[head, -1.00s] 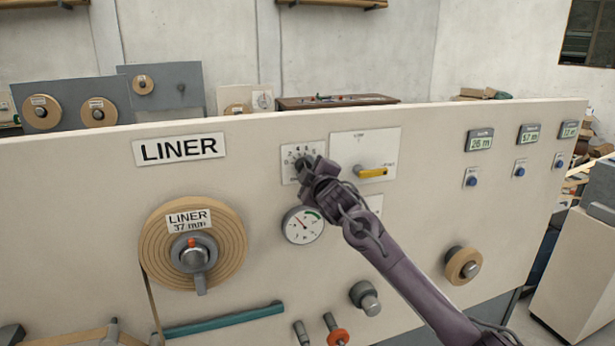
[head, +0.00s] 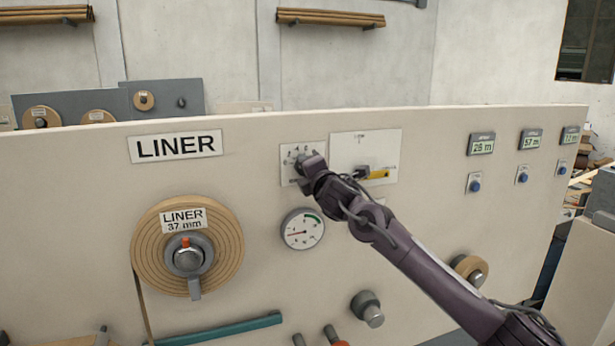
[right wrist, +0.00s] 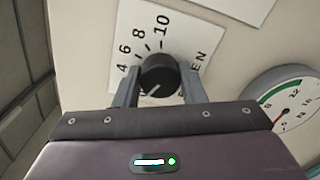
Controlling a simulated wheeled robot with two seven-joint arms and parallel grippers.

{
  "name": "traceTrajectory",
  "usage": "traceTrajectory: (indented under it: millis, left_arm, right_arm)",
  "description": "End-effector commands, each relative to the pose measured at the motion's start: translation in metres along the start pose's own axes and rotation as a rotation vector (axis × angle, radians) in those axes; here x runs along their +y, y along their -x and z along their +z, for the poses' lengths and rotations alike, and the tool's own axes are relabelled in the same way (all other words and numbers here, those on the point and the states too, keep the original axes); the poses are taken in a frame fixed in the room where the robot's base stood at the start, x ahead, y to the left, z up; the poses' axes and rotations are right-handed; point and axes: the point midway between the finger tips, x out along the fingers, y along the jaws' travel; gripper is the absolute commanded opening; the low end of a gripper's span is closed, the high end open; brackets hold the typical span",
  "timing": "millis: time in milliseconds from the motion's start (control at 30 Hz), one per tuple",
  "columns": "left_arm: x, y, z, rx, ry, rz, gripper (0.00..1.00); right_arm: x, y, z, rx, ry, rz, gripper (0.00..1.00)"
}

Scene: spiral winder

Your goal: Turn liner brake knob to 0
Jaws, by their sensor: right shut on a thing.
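The liner brake knob (right wrist: 158,74) is a black round knob on a white dial plate (right wrist: 130,45). My right gripper (right wrist: 157,88) is shut on it, one finger on each side. In the right wrist view, 4, 6, 8 and 10 show; the low end of the scale is hidden by a finger. A pale line on the knob points down-left in that view, away from the 10. In the head view, my right gripper (head: 304,165) covers most of the knob, below the dial plate's numbers (head: 298,152). My left gripper is not in view.
A round gauge (head: 303,229) sits just below the dial, its needle pointing left. A yellow-handled switch (head: 379,175) is right of it, partly behind my arm. The LINER roll (head: 150,250) is at left. Counters (head: 482,146) are at right.

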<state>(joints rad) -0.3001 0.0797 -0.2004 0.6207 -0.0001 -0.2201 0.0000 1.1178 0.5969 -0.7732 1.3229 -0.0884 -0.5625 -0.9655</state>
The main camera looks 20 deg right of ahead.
Motion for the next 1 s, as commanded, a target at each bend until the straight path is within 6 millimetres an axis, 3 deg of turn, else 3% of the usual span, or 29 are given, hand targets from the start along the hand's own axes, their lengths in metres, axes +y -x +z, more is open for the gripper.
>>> traceTrajectory:
  millis: [300, 867, 900, 1000]
  left_arm:
    - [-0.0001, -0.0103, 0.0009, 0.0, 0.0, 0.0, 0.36]
    - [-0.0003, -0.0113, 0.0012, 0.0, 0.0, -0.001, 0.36]
    - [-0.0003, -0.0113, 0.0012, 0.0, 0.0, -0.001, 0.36]
    - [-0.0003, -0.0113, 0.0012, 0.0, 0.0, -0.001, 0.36]
  right_arm:
    - [-0.0032, -0.0002, -0.0028, 0.004, 0.134, -0.005, 0.14]
    - [-0.0029, -0.0002, -0.0029, 0.006, 0.165, -0.006, 0.14]
    - [-0.0029, -0.0002, -0.003, 0.006, 0.165, -0.006, 0.4]
    - [-0.0025, -0.0002, -0.0026, 0.005, 0.163, -0.005, 0.53]
